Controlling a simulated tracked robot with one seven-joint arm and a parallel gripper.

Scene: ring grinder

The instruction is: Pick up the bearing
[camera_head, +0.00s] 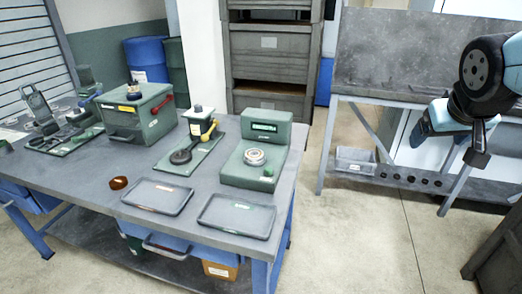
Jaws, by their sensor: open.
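A silver ring-shaped part (255,157), which looks like the bearing, sits on the flat base of a green device with a display (264,128) at the right end of the workbench. A small brown ring (118,183) lies on the bench top near the front left. My gripper (476,160) hangs at the right side of the view, pointing down, well to the right of the bench and apart from everything on it. It is open and I see nothing in it. Its fingers are small and dark here.
Two shallow grey trays (158,196) (237,215) lie along the front of the workbench (85,190). A green press (188,153) and a green box with a red handle (137,113) stand behind. A second grey table (385,60) stands at the back right, with open floor between.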

